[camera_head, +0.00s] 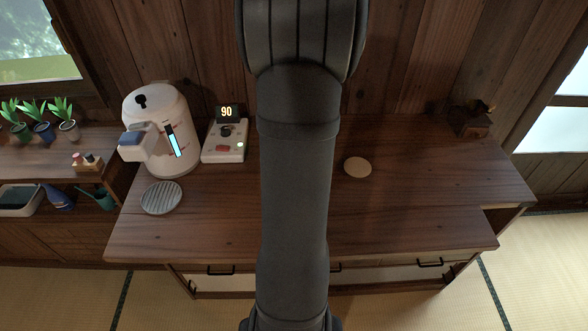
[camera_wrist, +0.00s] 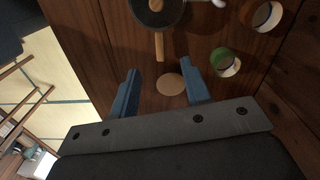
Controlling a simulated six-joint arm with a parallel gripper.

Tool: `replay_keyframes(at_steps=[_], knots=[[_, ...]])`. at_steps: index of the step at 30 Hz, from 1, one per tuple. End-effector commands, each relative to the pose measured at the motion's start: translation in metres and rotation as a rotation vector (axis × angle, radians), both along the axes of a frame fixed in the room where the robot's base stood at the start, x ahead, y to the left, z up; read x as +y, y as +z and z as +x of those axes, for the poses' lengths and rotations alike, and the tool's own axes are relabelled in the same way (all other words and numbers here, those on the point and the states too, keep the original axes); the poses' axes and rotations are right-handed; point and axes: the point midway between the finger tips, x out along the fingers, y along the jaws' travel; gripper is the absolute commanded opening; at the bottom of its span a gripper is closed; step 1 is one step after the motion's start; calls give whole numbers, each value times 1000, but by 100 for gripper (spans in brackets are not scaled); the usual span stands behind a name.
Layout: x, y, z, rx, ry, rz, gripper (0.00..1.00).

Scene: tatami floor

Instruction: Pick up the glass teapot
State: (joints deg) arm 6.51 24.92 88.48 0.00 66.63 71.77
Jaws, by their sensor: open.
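In the wrist view, a dark round vessel (camera_wrist: 153,14) with a straight wooden handle (camera_wrist: 159,46) is at the top, cut by the picture edge. It may be the glass teapot, but I cannot tell whether it is glass. Its handle points toward the gap between my fingers. My gripper (camera_wrist: 160,73) is open, with two blue fingers apart and nothing held between them. In the head view my arm covers the middle of the table, and neither the vessel nor my gripper shows.
A pale round disc (camera_head: 357,166) lies on the wooden table (camera_head: 420,215). A white dispenser (camera_head: 160,125), a round grate (camera_head: 161,198) and a control box reading 90 (camera_head: 225,142) stand left. The wrist view shows a green-rimmed cup (camera_wrist: 225,62) and a brown-and-white one (camera_wrist: 266,16).

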Motion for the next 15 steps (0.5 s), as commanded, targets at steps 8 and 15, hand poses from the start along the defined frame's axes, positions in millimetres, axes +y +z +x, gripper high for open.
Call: replay_keyframes(at_steps=[8,15], knots=[[-9,-18,-3,1,-205,0,44],[-9,-64,-3,5,-207,0,44]])
